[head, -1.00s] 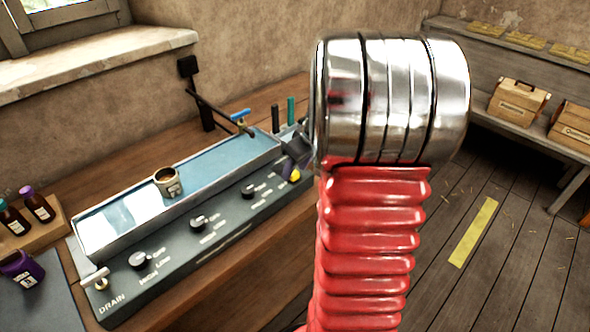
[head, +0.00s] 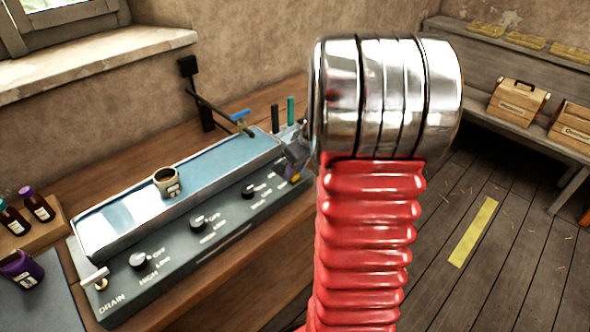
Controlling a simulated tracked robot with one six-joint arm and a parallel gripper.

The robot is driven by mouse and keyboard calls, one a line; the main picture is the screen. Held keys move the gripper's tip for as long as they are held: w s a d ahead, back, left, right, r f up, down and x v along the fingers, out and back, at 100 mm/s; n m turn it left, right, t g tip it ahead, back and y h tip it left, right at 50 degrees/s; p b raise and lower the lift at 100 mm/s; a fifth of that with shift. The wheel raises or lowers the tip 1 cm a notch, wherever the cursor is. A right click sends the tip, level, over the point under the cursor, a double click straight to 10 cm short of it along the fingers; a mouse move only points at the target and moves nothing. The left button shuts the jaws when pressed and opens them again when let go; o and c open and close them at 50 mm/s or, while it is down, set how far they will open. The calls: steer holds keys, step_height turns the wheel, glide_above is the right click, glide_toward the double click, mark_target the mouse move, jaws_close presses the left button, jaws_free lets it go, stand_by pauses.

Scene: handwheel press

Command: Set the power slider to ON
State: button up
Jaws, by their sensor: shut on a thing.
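The grey control panel (head: 170,262) runs along the front of a long blue-topped trough on the wooden bench. The power slider (head: 295,177) seems to be the small yellow-marked part at the panel's right end, mostly covered by my gripper. My gripper (head: 293,163) shows only in part, left of my large chrome and red arm. It is shut at the slider's place, and its fingertips are hard to make out. The slider's position and any ON or OFF lettering there cannot be read.
Three knobs (head: 198,224) sit along the panel, with a DRAIN lever (head: 95,277) at its left end. A small cup (head: 167,182) stands on the trough. Bottles (head: 37,205) stand at far left. Handled tools (head: 290,111) stand behind the gripper.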

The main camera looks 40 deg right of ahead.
mark_target(278, 167)
steer(key=shift+w, duration=0.1)
jaws_close()
steer(key=shift+w+r, duration=0.1)
steer(key=shift+w, duration=2.8)
steer(key=o, duration=1)
jaws_free()
steer(key=v, duration=1.3)
steer(key=shift+s+a+r, duration=0.1)
steer(key=shift+s+r, duration=0.1)
